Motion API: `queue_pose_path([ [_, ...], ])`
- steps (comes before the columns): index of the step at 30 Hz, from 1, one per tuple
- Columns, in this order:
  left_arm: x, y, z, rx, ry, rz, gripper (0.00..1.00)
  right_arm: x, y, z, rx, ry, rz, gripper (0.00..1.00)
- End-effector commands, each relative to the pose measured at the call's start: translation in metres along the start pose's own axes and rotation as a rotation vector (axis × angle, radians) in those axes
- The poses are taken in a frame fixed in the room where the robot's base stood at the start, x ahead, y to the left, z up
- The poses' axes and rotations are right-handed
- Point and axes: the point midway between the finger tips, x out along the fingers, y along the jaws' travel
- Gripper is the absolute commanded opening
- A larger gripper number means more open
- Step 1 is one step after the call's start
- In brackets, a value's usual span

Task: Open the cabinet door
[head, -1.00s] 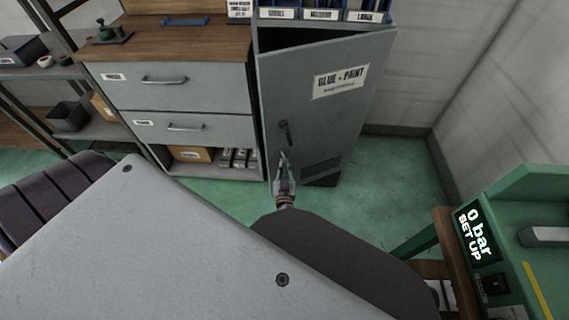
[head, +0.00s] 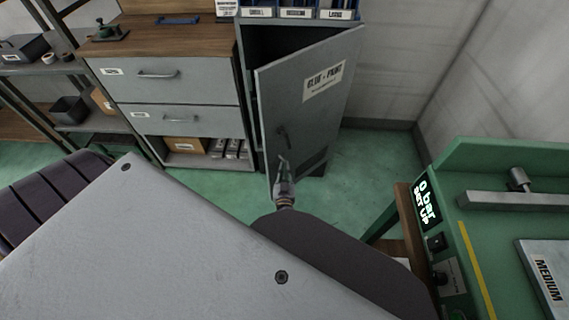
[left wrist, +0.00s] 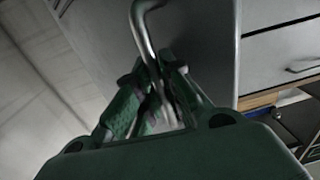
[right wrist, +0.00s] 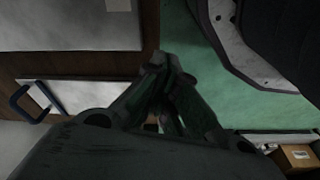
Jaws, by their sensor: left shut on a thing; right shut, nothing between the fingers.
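The grey cabinet door (head: 311,108) with the "GLUE - PAINT" label stands partly open, its free edge swung out from the cabinet. A dark gap (head: 272,42) into the cabinet shows above and behind it. My left gripper (head: 284,172) is at the handle. In the left wrist view the fingers (left wrist: 160,95) are shut around the metal handle bar (left wrist: 143,28). My right gripper (right wrist: 168,75) shows in the right wrist view, its fingers together and empty.
A grey drawer unit (head: 170,98) with a wooden top stands left of the cabinet. A green bench (head: 500,215) with a "0 bar SET UP" display is at the right. Open green floor (head: 375,165) lies between the door and the wall.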

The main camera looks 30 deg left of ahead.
Motion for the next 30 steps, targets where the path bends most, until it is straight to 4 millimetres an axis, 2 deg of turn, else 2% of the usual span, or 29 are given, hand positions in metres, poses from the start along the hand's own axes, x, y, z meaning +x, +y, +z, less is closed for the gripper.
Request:
queue_pose_path([
  [16, -0.0002, -0.0009, 0.0006, 0.004, 0.000, -0.002, 0.00, 0.0039, 0.0008, 0.0018, 0.000, 0.000, 0.002, 0.00],
  [17, -0.0002, -0.0009, 0.0006, 0.004, 0.000, -0.002, 0.13, 0.0039, 0.0008, 0.0017, 0.000, 0.001, 0.002, 0.00],
  [21, 0.0000, -0.0006, 0.0005, 0.003, 0.000, -0.002, 0.31, 0.0039, 0.0008, 0.0016, 0.000, 0.001, 0.002, 0.00],
  [30, 0.0003, 0.0000, 0.0000, 0.001, 0.001, -0.001, 0.32, 0.0029, 0.0015, 0.0019, 0.000, 0.003, 0.003, 0.00],
])
